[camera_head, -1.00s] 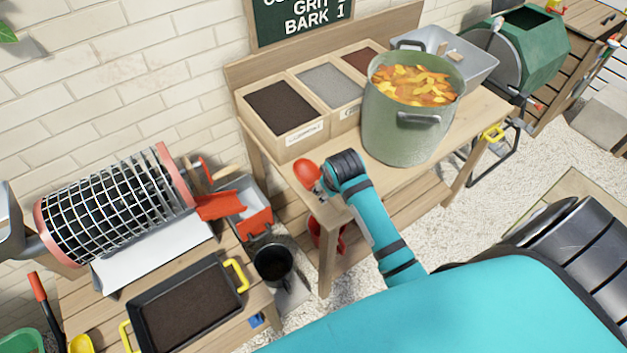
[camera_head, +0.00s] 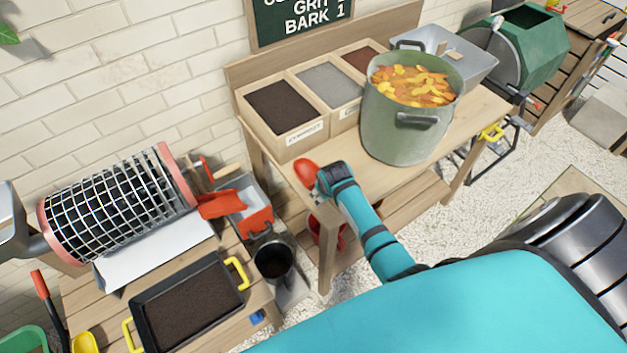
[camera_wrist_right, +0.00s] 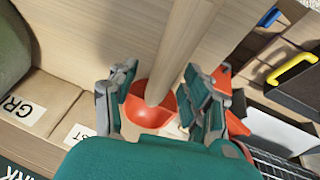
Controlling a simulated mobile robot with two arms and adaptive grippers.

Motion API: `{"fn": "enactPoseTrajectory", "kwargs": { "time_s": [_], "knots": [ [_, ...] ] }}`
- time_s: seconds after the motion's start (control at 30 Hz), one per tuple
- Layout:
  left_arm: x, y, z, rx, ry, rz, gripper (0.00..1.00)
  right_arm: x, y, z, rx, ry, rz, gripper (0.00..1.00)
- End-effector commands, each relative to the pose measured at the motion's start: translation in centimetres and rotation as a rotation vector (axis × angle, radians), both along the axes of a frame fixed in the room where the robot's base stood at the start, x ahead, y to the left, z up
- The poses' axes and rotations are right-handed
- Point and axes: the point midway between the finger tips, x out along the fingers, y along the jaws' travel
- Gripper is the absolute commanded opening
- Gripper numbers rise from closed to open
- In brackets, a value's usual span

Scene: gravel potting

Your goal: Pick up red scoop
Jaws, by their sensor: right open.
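The red scoop (camera_head: 305,171) is at the near left corner of the wooden potting bench (camera_head: 405,178), in front of the soil bins. In the right wrist view its red bowl (camera_wrist_right: 146,108) and pale wooden handle (camera_wrist_right: 180,45) show. My right gripper (camera_head: 320,184) is right beside the scoop in the head view. In the wrist view the right gripper (camera_wrist_right: 163,88) is open, with its fingers on either side of the scoop. I cannot tell whether a finger touches it. My left gripper is not in view.
A green pot of orange and yellow pieces (camera_head: 398,135) stands on the bench to the right. Wooden bins (camera_head: 297,145) of soil and grit stand behind. A mesh drum (camera_head: 110,210) and a black soil tray (camera_head: 238,305) are on the lower left table.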

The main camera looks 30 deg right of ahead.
Motion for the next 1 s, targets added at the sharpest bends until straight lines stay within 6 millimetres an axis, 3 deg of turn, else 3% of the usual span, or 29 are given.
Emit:
{"fn": "enactPoseTrajectory", "kwargs": {
  "time_s": [0.07, 0.43, 1.0],
  "knots": [
    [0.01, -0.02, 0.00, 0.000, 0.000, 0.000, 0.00, -0.02, -0.02, 0.01, 0.000, 0.000, 0.000, 0.49],
    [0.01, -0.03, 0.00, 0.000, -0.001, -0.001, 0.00, -0.05, -0.02, 0.03, 0.000, 0.001, 0.000, 0.01],
    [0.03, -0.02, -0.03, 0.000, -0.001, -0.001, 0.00, 0.05, -0.04, 0.21, -0.001, -0.002, 0.000, 0.00]
  ]
}}
